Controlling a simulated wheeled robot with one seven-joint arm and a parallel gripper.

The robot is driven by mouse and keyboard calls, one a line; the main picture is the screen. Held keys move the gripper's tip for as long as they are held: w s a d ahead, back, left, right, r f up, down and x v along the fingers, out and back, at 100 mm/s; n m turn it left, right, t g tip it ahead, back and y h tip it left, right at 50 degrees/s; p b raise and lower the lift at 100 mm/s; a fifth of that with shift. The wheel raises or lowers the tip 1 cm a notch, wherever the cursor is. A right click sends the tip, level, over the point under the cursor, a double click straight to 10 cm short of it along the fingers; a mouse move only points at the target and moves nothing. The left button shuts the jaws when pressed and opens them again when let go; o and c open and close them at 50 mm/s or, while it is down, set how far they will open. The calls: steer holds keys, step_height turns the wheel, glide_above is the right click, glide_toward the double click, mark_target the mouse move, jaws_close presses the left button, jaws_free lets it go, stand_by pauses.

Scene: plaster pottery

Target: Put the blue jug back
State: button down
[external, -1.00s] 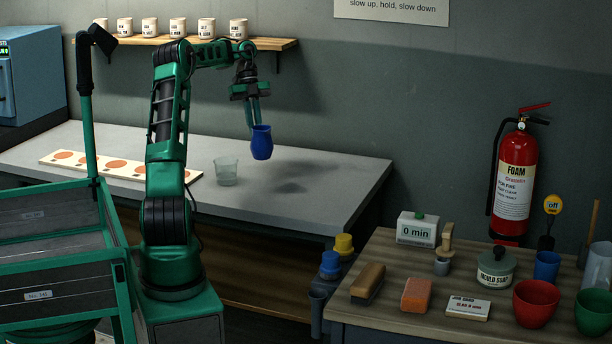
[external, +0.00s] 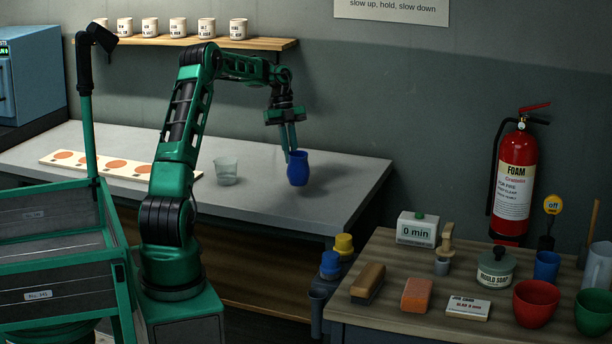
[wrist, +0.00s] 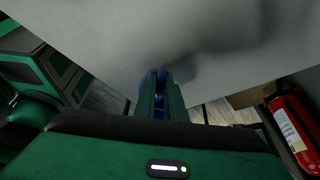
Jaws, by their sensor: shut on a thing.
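The blue jug (external: 299,171) is upright at the right part of the grey table (external: 352,178) in the external view. My gripper (external: 290,153) is above it with its fingers pointing down, shut on the jug's rim at the left side. A shadow lies on the table around the jug; I cannot tell for sure whether its base touches the surface. In the wrist view the jug (wrist: 161,88) shows only as blue slivers behind my fingers (wrist: 160,100), which hide most of it.
A clear glass (external: 226,171) stands to the left of the jug. A pale board with orange discs (external: 62,157) lies at the table's left. White cups (external: 207,27) stand on the wall shelf (external: 262,43). The wooden table (external: 385,312) at front right holds several items.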

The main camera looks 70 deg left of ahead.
steer(key=shift+f, duration=1.75)
steer(key=c, duration=1.8)
jaws_free()
steer(key=shift+f, duration=0.15)
steer(key=shift+c, duration=0.2)
steer(key=v, duration=1.2)
